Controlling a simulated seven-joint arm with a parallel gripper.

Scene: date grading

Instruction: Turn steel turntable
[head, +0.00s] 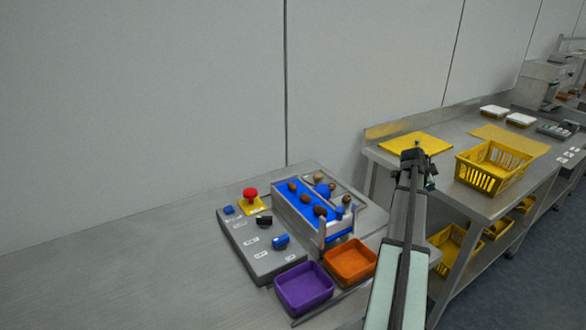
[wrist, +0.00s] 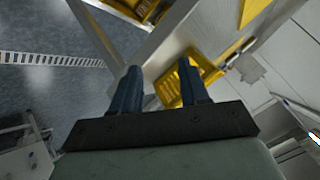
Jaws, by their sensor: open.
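I cannot clearly make out a steel turntable. A grey steel plate (head: 371,214) lies under and beside the blue-topped sorting unit (head: 293,207) in the head view, with brown dates on the blue surface. Part of its right side is close behind my arm. My gripper (head: 413,156) is at the far end of my arm, to the right of the unit and apart from it. In the wrist view my gripper (wrist: 160,87) has its two dark blue fingers apart, with nothing between them. The sorting unit does not show in the wrist view.
A grey control box (head: 262,262) with a red button (head: 250,194) stands left of the unit. Purple (head: 303,290) and orange (head: 351,264) trays stand in front. A yellow basket (head: 497,168) is on the right-hand bench.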

